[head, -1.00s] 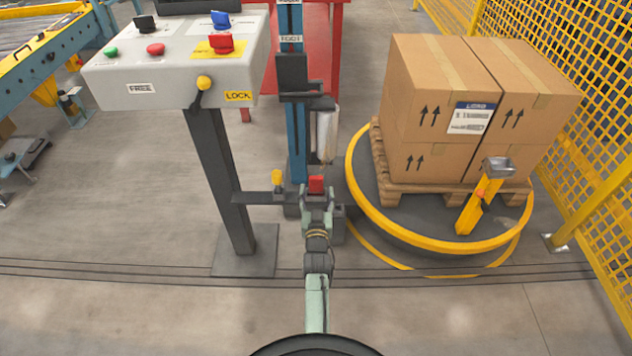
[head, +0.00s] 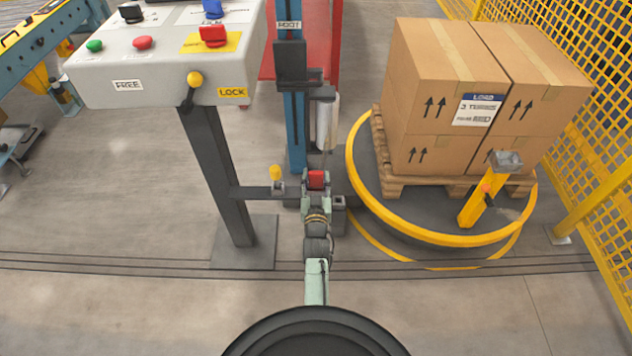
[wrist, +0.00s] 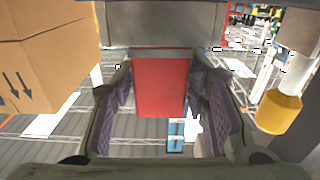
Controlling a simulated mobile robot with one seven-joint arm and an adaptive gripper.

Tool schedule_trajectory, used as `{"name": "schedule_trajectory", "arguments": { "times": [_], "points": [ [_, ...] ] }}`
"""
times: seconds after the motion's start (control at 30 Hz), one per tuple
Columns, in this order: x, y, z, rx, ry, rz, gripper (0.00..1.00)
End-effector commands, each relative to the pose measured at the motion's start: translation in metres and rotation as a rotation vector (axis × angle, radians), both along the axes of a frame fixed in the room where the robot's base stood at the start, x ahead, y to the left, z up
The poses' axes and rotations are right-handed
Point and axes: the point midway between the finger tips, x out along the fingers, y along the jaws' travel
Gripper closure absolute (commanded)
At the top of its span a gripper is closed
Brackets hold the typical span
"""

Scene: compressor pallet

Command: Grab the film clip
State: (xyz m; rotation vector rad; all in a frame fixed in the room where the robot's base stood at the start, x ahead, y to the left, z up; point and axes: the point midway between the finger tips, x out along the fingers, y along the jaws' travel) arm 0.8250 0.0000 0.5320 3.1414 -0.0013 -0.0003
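A red block (head: 316,179), which looks like the film clip, sits at the foot of the blue mast in the head view. In the wrist view the red block (wrist: 160,85) stands between my fingers, below a grey part (wrist: 165,30). My gripper (head: 316,190) has one finger on each side of it. The fingers (wrist: 160,100) are spread, with dark ribbed pads; narrow gaps seem to show beside the red block. Whether a pad touches it is hard to tell.
A yellow knob (head: 275,173) stands on the bracket (head: 255,193) just left of my gripper. The control box (head: 165,70) is on a post to the left. A film roll (head: 326,122) hangs on the blue mast (head: 294,130). Boxes (head: 440,90) on a yellow-rimmed turntable (head: 420,233) stand right.

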Motion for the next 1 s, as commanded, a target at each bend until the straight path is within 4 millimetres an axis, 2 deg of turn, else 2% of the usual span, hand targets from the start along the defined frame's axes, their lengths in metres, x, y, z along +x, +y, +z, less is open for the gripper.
{"name": "schedule_trajectory", "arguments": {
  "times": [0.07,0.47,0.77,1.0],
  "points": [
    [0.0,0.0,0.0,0.0,0.0,0.0,0.66],
    [0.0,0.0,0.0,0.0,0.0,0.0,0.93],
    [0.001,0.0,0.003,0.0,-0.001,0.0,0.93],
    [0.012,0.0,0.024,0.0,-0.004,0.0,0.93]
  ]
}}
